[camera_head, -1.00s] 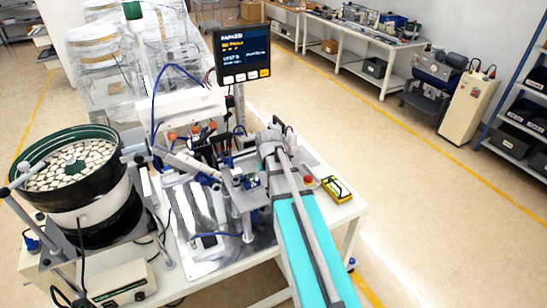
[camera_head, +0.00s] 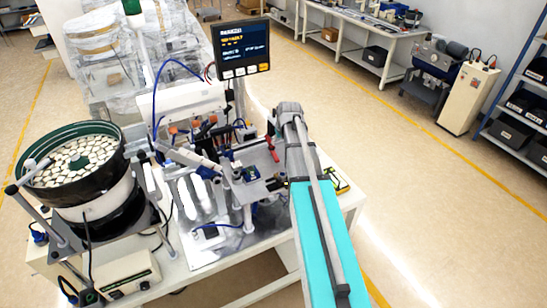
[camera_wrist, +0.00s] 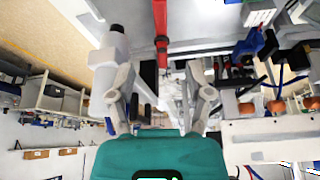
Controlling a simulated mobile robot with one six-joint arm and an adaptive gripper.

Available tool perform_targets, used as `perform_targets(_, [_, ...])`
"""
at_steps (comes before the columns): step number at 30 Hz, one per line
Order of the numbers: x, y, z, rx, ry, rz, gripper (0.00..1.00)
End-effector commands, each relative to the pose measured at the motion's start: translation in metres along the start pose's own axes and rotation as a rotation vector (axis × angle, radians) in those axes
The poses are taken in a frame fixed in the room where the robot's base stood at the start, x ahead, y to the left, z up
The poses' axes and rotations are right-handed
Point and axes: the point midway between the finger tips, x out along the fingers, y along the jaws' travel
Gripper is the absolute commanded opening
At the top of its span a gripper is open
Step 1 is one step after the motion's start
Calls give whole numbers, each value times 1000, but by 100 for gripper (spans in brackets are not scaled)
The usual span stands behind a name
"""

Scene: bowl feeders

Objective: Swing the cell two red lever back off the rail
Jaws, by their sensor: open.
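A red lever (camera_wrist: 160,25) runs down from the top edge of the wrist view, with a darker collar, and ends between the fingers of my gripper (camera_wrist: 158,90). My gripper is open, one finger on each side of the lever's line; I cannot tell whether either touches it. In the head view a red lever part (camera_head: 271,146) shows just left of my arm's end, above a grey plate. My fingertips are hidden there behind my arm. Which cell this lever belongs to and whether it lies on the rail cannot be read.
A bowl feeder (camera_head: 75,190) full of pale parts stands at the left. A monitor (camera_head: 243,50) on a post rises behind the fixture. Blue cables and metal brackets crowd the bench middle.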

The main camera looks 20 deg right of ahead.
Motion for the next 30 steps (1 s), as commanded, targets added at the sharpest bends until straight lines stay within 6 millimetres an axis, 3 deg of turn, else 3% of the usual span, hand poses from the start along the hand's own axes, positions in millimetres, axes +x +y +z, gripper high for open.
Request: perform_targets(30, [80, -2, 1, -2, 0, -1, 66])
